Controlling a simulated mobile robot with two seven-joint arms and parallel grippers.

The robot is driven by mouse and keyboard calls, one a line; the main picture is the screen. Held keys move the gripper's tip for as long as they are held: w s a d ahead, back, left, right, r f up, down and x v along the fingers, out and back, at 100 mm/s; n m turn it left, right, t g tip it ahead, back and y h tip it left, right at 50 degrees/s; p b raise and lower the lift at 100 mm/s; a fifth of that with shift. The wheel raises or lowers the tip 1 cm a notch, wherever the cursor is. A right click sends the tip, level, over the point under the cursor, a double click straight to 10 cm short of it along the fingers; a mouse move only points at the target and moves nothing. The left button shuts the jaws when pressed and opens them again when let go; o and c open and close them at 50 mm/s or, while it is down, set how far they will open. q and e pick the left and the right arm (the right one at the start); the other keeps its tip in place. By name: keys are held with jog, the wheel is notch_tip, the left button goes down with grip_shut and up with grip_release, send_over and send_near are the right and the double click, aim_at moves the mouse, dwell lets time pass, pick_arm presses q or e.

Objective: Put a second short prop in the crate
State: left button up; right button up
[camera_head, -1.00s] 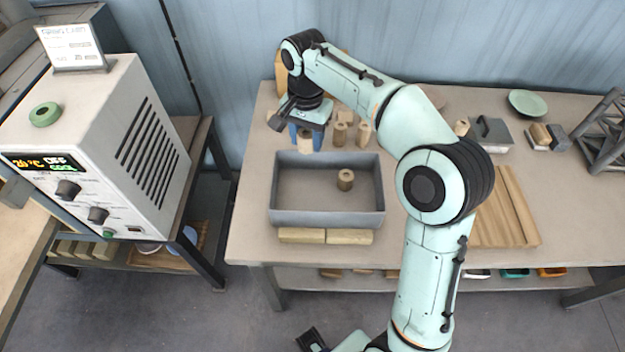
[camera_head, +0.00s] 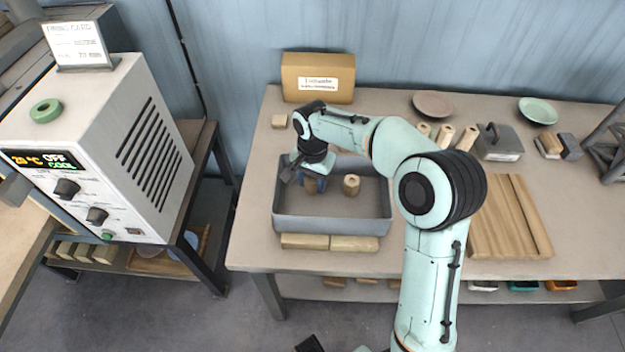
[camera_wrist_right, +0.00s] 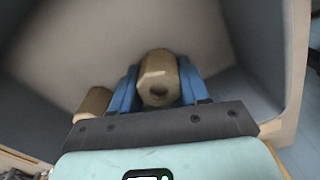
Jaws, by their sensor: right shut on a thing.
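My right gripper (camera_head: 312,184) reaches down into the grey crate (camera_head: 335,227) at its left part. In the right wrist view its blue fingers (camera_wrist_right: 158,85) are shut on a short prop (camera_wrist_right: 157,72), a tan piece with a hole in its end. The head view mostly hides this held prop. Another short prop (camera_head: 351,186) stands upright in the crate, to the right of the gripper; it shows at the left in the wrist view (camera_wrist_right: 93,102). The two are apart. A dark part of my left gripper (camera_head: 309,344) shows at the bottom edge; its jaws are not clear.
Two pale bars (camera_head: 330,242) lie along the crate's front. Tan props (camera_head: 445,134) stand behind my right arm. A cardboard box (camera_head: 318,78) and a small block (camera_head: 278,121) are at the back left. A grooved wooden board (camera_head: 510,218) lies right of the arm.

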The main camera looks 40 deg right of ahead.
jog(key=shift+f, duration=0.15)
jog(key=o, duration=1.1)
notch_tip(320, 180, up, 12)
jog(key=shift+r+p, duration=0.2)
jog(key=shift+p, duration=0.75)
